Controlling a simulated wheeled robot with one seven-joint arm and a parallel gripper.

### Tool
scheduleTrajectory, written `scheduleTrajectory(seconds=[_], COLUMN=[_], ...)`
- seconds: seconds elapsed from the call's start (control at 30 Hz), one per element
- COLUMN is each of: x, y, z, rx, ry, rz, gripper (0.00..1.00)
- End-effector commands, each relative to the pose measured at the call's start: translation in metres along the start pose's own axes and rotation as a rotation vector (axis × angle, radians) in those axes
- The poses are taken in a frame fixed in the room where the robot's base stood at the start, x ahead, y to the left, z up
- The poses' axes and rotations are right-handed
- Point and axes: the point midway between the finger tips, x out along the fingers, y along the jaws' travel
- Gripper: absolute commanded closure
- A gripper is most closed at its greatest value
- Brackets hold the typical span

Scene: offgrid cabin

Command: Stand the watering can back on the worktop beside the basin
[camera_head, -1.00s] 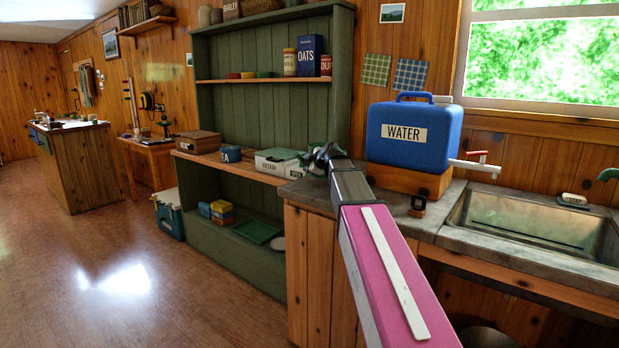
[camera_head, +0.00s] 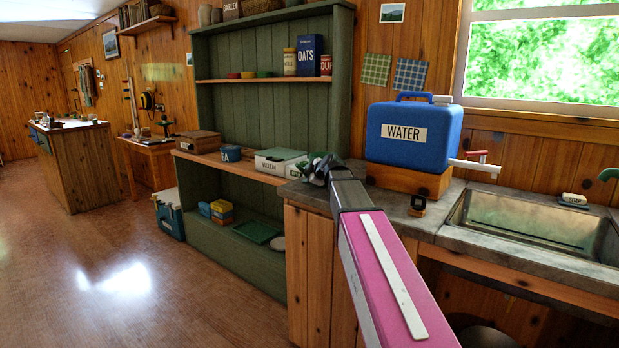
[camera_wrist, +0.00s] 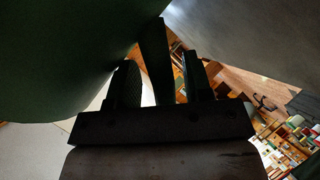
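The watering can (camera_wrist: 60,50) is a dark green body filling the upper left of the wrist view. A dark strip that looks like its handle (camera_wrist: 154,55) runs down between the fingers of my gripper (camera_wrist: 161,80). Gaps show on both sides of the strip, so the fingers look open around it. In the head view, my gripper (camera_head: 322,168) is at the left end of the grey worktop (camera_head: 390,205), and my arm hides most of the can. I cannot tell whether the can stands or lies. The basin (camera_head: 530,220) is sunk in the worktop at the right.
A blue water container (camera_head: 413,137) with a tap stands on a wooden block (camera_head: 408,180) between my gripper and the basin. A small dark object (camera_head: 417,204) lies in front of it. Soap (camera_head: 574,199) sits behind the basin. A green shelf unit (camera_head: 265,240) adjoins at left.

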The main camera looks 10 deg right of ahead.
Motion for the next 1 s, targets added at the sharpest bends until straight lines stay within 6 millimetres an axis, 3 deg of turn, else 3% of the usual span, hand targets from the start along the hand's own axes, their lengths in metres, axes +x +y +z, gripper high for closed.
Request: scheduleTrajectory(seconds=[0.27, 0.8, 1.0], x=[-0.005, -0.101, -0.118], y=[0.001, 0.0, 0.001], z=[-0.001, -0.001, -0.001], rx=[0.0, 0.0, 0.0], ry=[0.0, -0.001, -0.001], rz=[0.001, 0.001, 0.0], gripper=[0.54, 0.54, 0.54])
